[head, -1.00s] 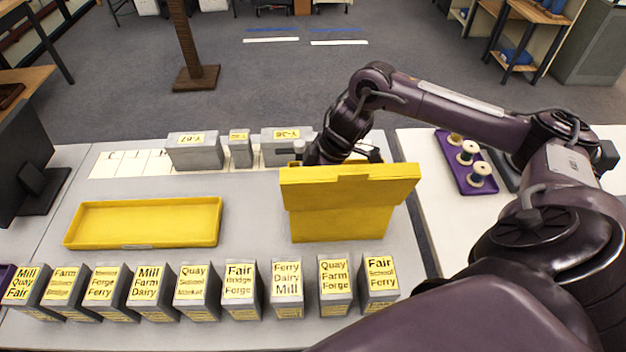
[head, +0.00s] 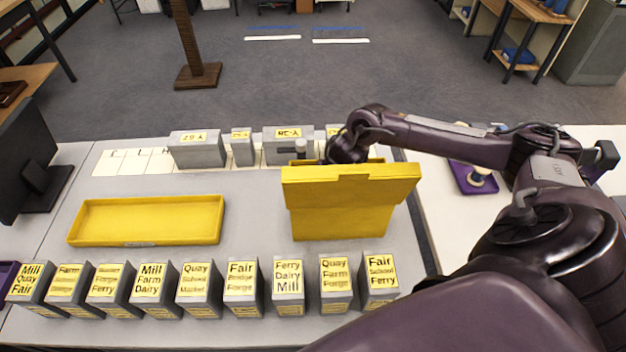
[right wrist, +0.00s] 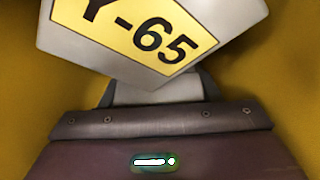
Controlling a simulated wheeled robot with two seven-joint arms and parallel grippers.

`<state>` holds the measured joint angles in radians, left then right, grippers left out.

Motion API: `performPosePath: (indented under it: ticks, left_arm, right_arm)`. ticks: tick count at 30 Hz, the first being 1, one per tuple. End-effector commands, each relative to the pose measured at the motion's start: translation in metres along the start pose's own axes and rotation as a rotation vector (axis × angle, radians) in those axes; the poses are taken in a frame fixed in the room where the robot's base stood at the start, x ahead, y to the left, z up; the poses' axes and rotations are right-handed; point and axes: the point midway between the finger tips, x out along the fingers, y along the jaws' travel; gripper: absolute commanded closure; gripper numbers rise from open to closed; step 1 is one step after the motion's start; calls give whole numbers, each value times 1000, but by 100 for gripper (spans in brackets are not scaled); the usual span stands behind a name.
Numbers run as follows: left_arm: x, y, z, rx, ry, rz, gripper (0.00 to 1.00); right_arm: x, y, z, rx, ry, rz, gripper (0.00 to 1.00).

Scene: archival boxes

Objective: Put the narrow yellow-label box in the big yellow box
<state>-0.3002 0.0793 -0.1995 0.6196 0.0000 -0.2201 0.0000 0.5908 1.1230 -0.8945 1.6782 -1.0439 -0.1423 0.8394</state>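The big yellow box (head: 340,210) stands open at the centre right of the table in the head view. My right arm reaches into it from behind, and its gripper is hidden by the box wall. In the right wrist view a grey box with a yellow Y-65 label (right wrist: 145,30) sits tilted just ahead of my right gripper (right wrist: 157,88), with yellow walls on both sides. It covers the fingertips, so I cannot tell whether they grip it. A narrow grey yellow-label box (head: 242,150) stands in the back row. My left gripper is not in view.
Wider grey boxes (head: 197,152) (head: 285,153) flank the narrow one at the back. A shallow yellow tray (head: 147,241) lies left of the big box. Several labelled grey boxes (head: 242,290) line the front. A purple tray (head: 462,180) with spools is at right.

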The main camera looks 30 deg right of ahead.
Motion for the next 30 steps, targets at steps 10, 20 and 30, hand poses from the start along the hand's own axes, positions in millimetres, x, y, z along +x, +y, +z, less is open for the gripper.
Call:
performPosePath:
  ticks: [10,20,30]
  left_arm:
    - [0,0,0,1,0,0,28]
    - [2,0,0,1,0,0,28]
    - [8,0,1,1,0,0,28]
  right_arm:
    - [0,0,0,0,0,-1,22]
    - [-25,1,0,-1,0,3,22]
    - [-95,0,0,-1,-3,3,22]
